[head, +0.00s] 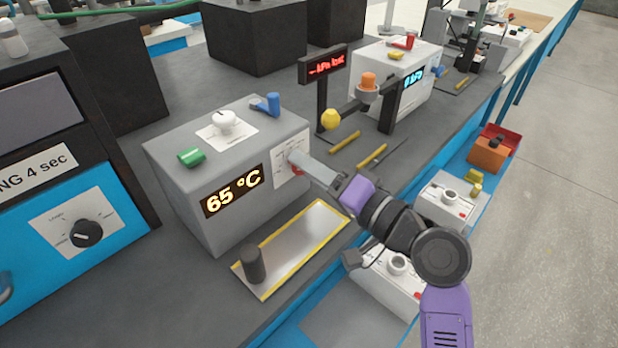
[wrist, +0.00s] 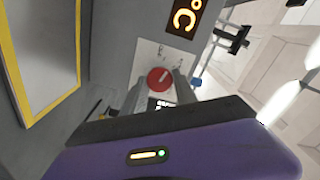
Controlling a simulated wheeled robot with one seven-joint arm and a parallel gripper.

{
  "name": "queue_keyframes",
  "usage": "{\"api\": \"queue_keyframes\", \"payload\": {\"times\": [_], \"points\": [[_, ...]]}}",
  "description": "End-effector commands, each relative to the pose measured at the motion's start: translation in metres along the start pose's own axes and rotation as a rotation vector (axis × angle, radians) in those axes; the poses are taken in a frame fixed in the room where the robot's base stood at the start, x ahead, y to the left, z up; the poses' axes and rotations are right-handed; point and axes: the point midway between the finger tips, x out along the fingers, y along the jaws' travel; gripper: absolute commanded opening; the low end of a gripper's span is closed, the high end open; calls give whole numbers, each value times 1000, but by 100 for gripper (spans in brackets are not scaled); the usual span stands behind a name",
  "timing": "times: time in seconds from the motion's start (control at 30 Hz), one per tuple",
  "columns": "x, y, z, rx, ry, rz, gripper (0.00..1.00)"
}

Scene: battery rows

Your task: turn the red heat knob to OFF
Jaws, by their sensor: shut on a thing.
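The red heat knob (wrist: 160,79) sits on a pale label plate (wrist: 152,58) on the front of a grey heater box (head: 225,150). Its light pointer line slants in the wrist view; the plate's lettering is too small to read. A sliver of the knob's red shows in the head view (head: 297,169). My gripper (head: 296,160) reaches the plate from the right, with one finger on each side of the knob, and is shut on it. In the wrist view the fingers (wrist: 158,88) flank the knob. The box's display (head: 233,190) reads 65 °C.
A yellow-edged metal plate (head: 300,238) with a dark cylinder (head: 252,264) lies in front of the box. A white knob (head: 224,122), a green part (head: 190,157) and a blue part (head: 268,104) are on top of the box. Yellow rods (head: 345,141) lie on the bench behind my gripper.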

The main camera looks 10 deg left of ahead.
Motion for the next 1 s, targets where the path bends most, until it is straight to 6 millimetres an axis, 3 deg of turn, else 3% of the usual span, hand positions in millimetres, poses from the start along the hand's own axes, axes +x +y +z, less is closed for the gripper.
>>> {"api": "queue_keyframes", "payload": {"times": [0.4, 1.0], "points": [[0, 3, 2, -232, -3, 2, 0], [0, 1, 2, -282, -5, 3, 0]]}}
